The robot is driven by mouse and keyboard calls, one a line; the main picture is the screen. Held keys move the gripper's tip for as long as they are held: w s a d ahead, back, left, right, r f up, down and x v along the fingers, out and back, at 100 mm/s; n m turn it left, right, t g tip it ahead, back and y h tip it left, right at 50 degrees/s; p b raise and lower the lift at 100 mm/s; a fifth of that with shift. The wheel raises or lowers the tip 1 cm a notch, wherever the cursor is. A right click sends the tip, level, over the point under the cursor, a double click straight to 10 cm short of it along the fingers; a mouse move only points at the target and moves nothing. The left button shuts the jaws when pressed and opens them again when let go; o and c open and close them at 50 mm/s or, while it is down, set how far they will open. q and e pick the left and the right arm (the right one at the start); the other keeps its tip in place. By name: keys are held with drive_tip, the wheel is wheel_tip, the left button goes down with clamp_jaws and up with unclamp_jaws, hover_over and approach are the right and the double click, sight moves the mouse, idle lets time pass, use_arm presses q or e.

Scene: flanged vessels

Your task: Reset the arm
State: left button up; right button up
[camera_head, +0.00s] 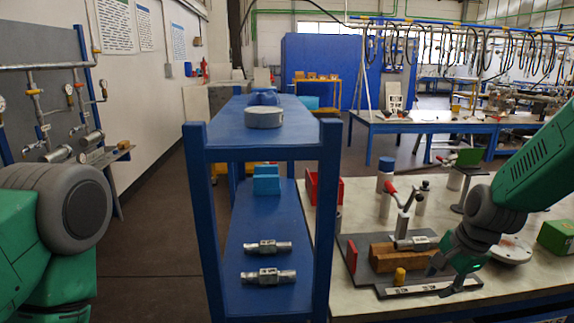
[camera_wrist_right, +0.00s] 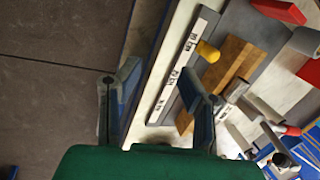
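My right arm comes in from the right in the head view. Its gripper (camera_head: 446,278) points down over the front edge of the grey plate (camera_head: 350,239). In the wrist view my right gripper (camera_wrist_right: 160,74) is open, with its two fingers apart and nothing between them. The wooden block also shows in the wrist view (camera_wrist_right: 232,62). My left arm shows at the left edge of the head view, but its gripper is out of frame.
A blue shelf (camera_head: 228,230) stands left of the white table (camera_head: 487,305), with two metal vessels (camera_head: 268,277) on its lower board. A yellow cylinder (camera_head: 400,276) and a marked strip (camera_head: 405,290) are near the gripper. A green box (camera_head: 557,238) is at the right.

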drive_tip(key=s+a+f+n+g+h, duration=0.15)
drive_tip(key=s+f+n, duration=0.55)
drive_tip(key=s+f, duration=0.8)
drive_tip(key=s+a+f+n, duration=0.1)
drive_tip(key=s+f+n, duration=0.2)
drive_tip(key=s, duration=0.6)
drive_tip(key=s+a+f+n, duration=0.1)
drive_tip(key=s+f+n, duration=0.3)
drive_tip(key=s, duration=0.6)
drive_tip(key=shift+s+a+n+g, duration=0.15)
drive_tip(key=shift+a+n+g, duration=0.25)
drive_tip(key=shift+n, duration=0.5)
